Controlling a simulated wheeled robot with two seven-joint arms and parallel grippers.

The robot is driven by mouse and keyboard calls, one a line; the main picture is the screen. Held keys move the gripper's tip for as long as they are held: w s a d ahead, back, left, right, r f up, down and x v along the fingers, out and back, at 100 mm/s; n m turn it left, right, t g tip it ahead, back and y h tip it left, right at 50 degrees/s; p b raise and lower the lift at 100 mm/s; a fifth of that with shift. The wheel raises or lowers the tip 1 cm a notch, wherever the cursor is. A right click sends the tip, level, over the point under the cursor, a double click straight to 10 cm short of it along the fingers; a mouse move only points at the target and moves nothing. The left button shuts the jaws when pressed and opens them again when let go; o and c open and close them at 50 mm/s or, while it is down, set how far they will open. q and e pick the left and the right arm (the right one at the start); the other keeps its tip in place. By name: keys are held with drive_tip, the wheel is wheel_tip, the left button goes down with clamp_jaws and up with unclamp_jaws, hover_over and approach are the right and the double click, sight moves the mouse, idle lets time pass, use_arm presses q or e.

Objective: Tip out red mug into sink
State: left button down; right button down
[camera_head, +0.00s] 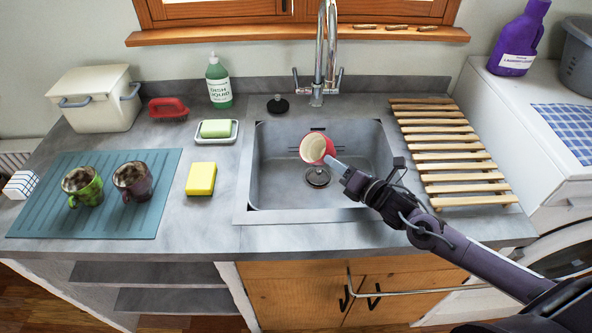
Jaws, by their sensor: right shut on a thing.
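The red mug (314,147) is over the sink basin, tilted with its pale inside facing the camera. My right gripper (341,166) comes in from the right and is shut on the mug at its lower right side. The mug's handle cannot be made out. The grey sink (270,170) lies below the mug, with its drain (317,177) just under it. I cannot tell whether anything is left inside the mug. My left gripper does not show.
A tall faucet (320,60) stands behind the sink. A wooden slatted rack (455,166) lies to the right. A green mug (85,187) and a dark mug (133,181) stand on a teal mat (40,215). A yellow sponge (201,179) and green soap bar (215,128) lie left of the sink.

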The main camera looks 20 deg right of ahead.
drive_tip(key=w+d+r+m+y+p, duration=0.1)
drive_tip(key=w+d+r+m+p, duration=0.1)
drive_tip(key=d+m, duration=0.5)
drive_tip(key=shift+m+t, duration=0.4)
drive_tip(key=shift+m, duration=0.3)
drive_tip(key=shift+a, duration=0.1)
idle(0.3)
